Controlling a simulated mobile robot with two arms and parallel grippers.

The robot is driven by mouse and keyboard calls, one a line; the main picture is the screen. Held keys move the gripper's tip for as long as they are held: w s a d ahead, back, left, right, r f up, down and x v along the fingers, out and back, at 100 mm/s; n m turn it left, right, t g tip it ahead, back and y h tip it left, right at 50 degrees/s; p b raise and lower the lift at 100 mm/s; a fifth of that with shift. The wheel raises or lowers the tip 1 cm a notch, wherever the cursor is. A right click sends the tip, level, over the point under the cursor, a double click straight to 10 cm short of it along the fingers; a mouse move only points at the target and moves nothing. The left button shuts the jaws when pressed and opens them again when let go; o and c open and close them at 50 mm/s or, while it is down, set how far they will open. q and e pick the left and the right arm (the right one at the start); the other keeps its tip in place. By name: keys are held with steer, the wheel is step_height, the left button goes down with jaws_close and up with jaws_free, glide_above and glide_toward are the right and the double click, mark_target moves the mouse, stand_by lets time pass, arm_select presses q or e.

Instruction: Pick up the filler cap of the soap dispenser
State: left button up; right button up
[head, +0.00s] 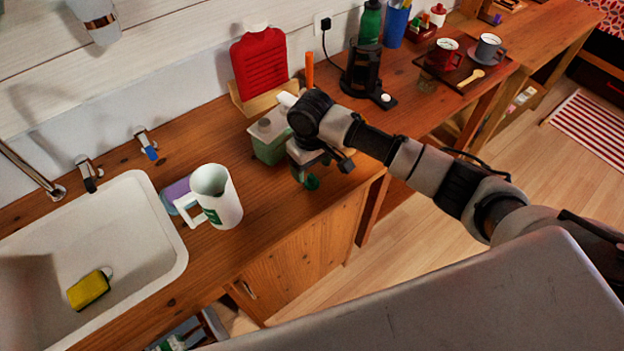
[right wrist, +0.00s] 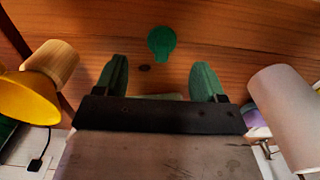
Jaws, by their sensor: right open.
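The filler cap, a flat green disc with a tab, lies on the wooden counter in the right wrist view (right wrist: 161,43), ahead of the fingertips. In the head view a small green shape (head: 312,183), which looks like the cap, shows just below my right gripper (head: 303,174). The right gripper points down, open, with two green fingers apart and nothing between them in the right wrist view (right wrist: 159,80). The pale green box-like dispenser (head: 268,146) stands on the counter just left of the gripper, partly hidden by my arm. My left gripper is not in view.
A white jug (head: 217,197) stands left of the dispenser, beside a purple block (head: 177,194) and the sink (head: 165,262). A black machine (head: 362,72) is to the right. The counter's front is clear.

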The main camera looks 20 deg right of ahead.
mark_target(312, 177)
steer(key=f, duration=0.3)
steer(key=shift+s+f+p, duration=0.35)
steer(key=shift+f+p, duration=0.05)
steer(key=shift+w+f, duration=0.1)
steer(key=shift+f, duration=0.4)
steer(key=c, duration=1)
